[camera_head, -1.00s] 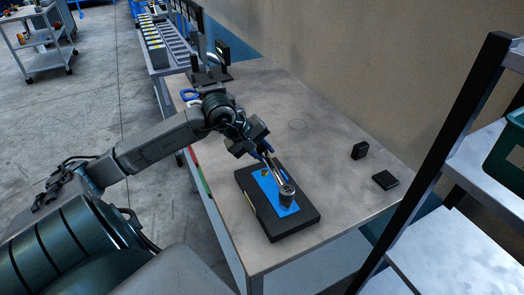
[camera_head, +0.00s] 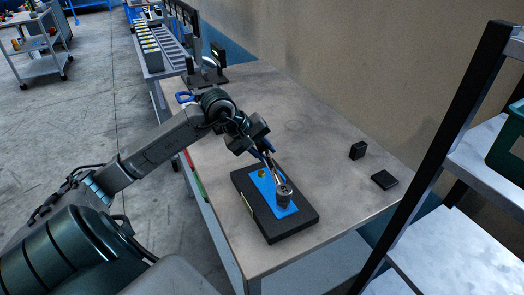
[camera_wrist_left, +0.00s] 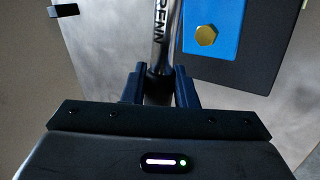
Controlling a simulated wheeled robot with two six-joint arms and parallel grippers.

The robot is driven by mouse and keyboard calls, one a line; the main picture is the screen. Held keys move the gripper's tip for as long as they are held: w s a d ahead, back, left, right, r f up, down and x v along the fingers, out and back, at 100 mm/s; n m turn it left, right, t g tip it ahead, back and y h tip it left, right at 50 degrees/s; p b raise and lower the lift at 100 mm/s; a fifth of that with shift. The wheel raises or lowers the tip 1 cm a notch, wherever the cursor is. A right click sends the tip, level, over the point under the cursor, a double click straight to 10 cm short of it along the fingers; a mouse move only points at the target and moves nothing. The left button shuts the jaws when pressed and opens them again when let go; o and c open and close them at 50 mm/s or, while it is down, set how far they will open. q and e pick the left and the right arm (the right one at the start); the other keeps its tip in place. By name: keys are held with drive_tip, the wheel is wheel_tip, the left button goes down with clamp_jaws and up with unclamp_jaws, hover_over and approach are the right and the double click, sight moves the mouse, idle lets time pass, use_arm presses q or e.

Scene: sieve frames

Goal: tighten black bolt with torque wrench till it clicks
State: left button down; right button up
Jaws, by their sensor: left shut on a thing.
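My left gripper (camera_head: 262,148) is shut on the handle of a silver torque wrench (camera_head: 275,176). The wrist view shows the wrench shaft (camera_wrist_left: 165,35), with dark lettering, between the two fingers (camera_wrist_left: 160,85). The wrench head (camera_head: 284,194) sits over the right front part of a blue plate (camera_head: 266,183) on a black block (camera_head: 288,228). A brass hex bolt (camera_wrist_left: 206,36) stands on the blue plate beside the shaft; it also shows small in the head view (camera_head: 262,173). The black bolt is not visible; whether it is under the wrench head I cannot tell. My right gripper is not in view.
The block lies on a grey workbench (camera_head: 330,130) near its front edge. Two small black objects (camera_head: 358,150) (camera_head: 384,180) lie to the right. A dark shelf frame (camera_head: 455,125) stands at the right. The bench middle is clear.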

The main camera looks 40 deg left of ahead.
use_arm(q)
drive_tip(key=shift+r, duration=0.1)
drive_tip(key=shift+w+d+m+h+b, duration=0.15)
drive_tip(key=shift+w+m+h+b, duration=0.15)
drive_tip(key=shift+b, duration=0.2)
drive_tip(key=shift+d+r, duration=0.1)
drive_tip(key=shift+w+d, duration=0.15)
drive_tip(key=shift+d, duration=0.1)
drive_tip(key=shift+w+d+f+m+b, duration=0.1)
drive_tip(key=shift+w+f+m+b, duration=0.1)
drive_tip(key=shift+m+b, duration=0.15)
drive_tip(key=shift+d, duration=0.1)
drive_tip(key=shift+w+d+f+m+g+h+b, duration=0.2)
drive_tip(key=shift+w+d+m+g+h+b, duration=0.1)
drive_tip(key=shift+w+m+g+b, duration=0.1)
